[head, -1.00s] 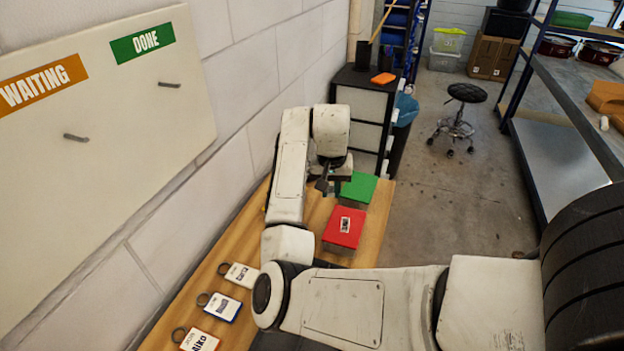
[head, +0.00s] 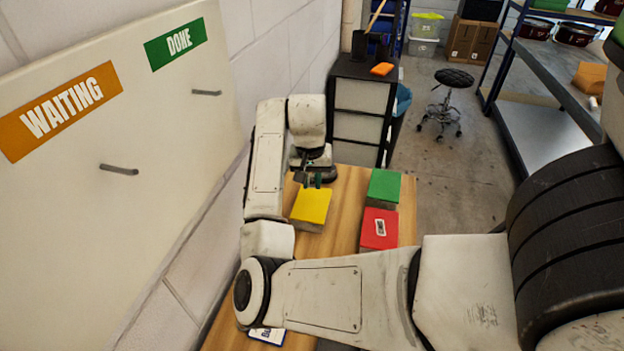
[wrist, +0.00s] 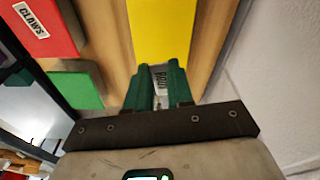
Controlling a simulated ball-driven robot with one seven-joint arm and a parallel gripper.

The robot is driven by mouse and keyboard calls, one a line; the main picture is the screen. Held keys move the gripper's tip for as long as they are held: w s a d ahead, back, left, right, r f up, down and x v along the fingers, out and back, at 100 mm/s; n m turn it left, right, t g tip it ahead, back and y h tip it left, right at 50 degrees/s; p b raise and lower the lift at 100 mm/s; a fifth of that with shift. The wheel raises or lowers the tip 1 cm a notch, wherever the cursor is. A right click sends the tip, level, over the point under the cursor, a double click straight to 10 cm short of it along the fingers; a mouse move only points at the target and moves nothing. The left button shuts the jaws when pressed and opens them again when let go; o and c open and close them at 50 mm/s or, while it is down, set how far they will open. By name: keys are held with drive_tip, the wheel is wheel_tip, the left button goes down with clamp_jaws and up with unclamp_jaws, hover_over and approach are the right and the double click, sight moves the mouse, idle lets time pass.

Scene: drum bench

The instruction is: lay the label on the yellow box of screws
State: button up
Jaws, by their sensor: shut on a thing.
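The yellow box (head: 312,206) stands on the wooden bench, left of the red box; it also shows in the wrist view (wrist: 160,28). My gripper (head: 314,182) is at the far end of the yellow box, pointing down. In the wrist view its green fingers (wrist: 158,85) are shut on a small white label (wrist: 160,77) with dark print, partly hidden between them. The label shows just off the yellow top's edge in that view. I cannot tell its height above the box. No label shows on the visible part of the yellow top.
The red box (head: 379,229) carries a label reading CLAWS in the wrist view (wrist: 30,19). The green box (head: 384,187) stands behind it. A wall panel (head: 120,140) is at left; a drawer unit (head: 360,108) stands beyond the bench. A tag (head: 267,336) lies near the front.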

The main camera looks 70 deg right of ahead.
drive_tip(key=shift+w+f+b, duration=0.1)
drive_tip(key=shift+f+b, duration=0.45)
drive_tip(key=shift+f, duration=0.8)
drive_tip(key=shift+f+b, duration=2.05)
drive_tip(key=shift+b, duration=0.05)
drive_tip(key=o, duration=0.7)
drive_tip(key=shift+o, duration=0.2)
drive_tip(key=shift+r, duration=0.1)
drive_tip(key=r, duration=0.3)
drive_tip(key=a+r, duration=0.1)
drive_tip(key=r, duration=0.6)
drive_tip(key=shift+a+r, duration=0.15)
drive_tip(key=shift+a, duration=0.15)
wheel_tip(320, 180, up, 5)
drive_tip(key=p, duration=0.5)
hover_over(312, 205)
drive_tip(key=a, duration=0.2)
drive_tip(key=shift+a+r, duration=0.1)
drive_tip(key=shift+s, duration=0.2)
